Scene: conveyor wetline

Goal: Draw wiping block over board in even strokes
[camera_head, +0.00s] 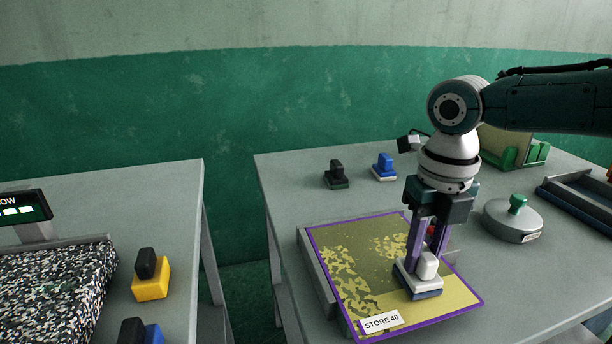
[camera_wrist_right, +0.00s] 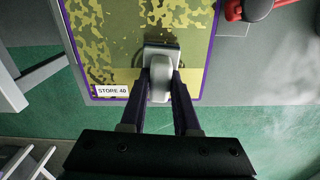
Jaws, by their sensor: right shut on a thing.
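The board (camera_head: 383,315) lies on the right table, with a purple edge and a label reading STORE 40. The wiping block (camera_head: 422,287) has a white grip and a dark blue-grey base, and rests on the right part of the board. My right gripper (camera_head: 427,262) is shut on the white grip, pointing down from above. In the right wrist view, the fingers (camera_wrist_right: 160,88) close around the block's grip (camera_wrist_right: 160,70). My left gripper is in neither view.
A black-handled block (camera_head: 337,175) and a blue-handled block (camera_head: 384,167) stand behind the board. A round grey lid with green knob (camera_head: 513,220) is at the right, near a dark tray (camera_head: 580,207). A red object (camera_wrist_right: 252,9) lies beside the board. A gap separates the left table (camera_head: 180,200).

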